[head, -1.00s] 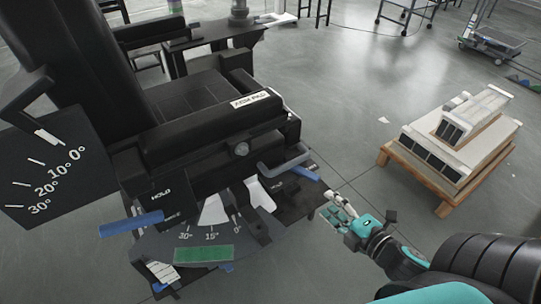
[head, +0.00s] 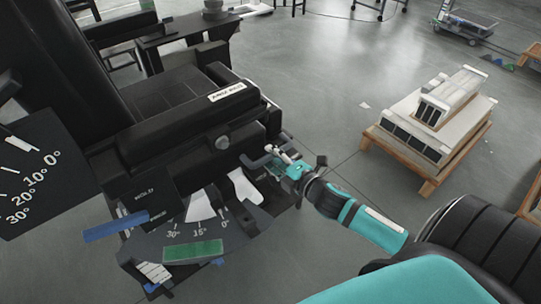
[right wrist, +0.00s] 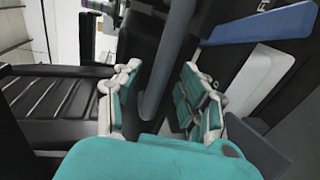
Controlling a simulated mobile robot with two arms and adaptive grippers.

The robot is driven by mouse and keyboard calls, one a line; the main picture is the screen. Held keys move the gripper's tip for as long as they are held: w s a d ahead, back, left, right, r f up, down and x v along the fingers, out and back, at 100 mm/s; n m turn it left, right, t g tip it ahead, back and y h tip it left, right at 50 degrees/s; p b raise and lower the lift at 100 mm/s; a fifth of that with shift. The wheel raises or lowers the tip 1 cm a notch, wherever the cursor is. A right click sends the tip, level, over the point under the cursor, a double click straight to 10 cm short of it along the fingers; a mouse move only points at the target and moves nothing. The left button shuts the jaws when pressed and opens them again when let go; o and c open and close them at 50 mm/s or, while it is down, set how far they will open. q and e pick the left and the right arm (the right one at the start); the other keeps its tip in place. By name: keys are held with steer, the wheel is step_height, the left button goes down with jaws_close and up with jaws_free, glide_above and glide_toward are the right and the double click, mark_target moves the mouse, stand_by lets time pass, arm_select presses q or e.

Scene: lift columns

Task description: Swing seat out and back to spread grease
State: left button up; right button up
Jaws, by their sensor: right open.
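The black seat (head: 190,125) is a thick block on a column, with a white label and a round knob on its side. A grey bent handle (head: 256,161) sticks out from its right side. My right gripper (head: 283,163) is at this handle; in the right wrist view the gripper (right wrist: 160,95) is open, with the grey bar (right wrist: 172,60) running between its fingers. Contact with the bar cannot be told. Below the seat is a dark angle scale (head: 185,234) marked 30°, 15° and 0°, with a green patch (head: 192,251). My left gripper is not in view.
A blue-gripped lever (head: 115,227) sticks out at the seat's front left. A dark angle plate (head: 30,165) hangs at far left. A wooden pallet with white units (head: 425,175) stands at right. Grey floor between seat and pallet is mostly clear.

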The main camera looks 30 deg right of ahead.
steer(key=shift+x, duration=0.8)
steer(key=shift+c, duration=0.4)
jaws_close()
steer(key=shift+w+a+f, duration=0.1)
steer(key=shift+a+f, duration=0.05)
steer(key=shift+f, duration=0.05)
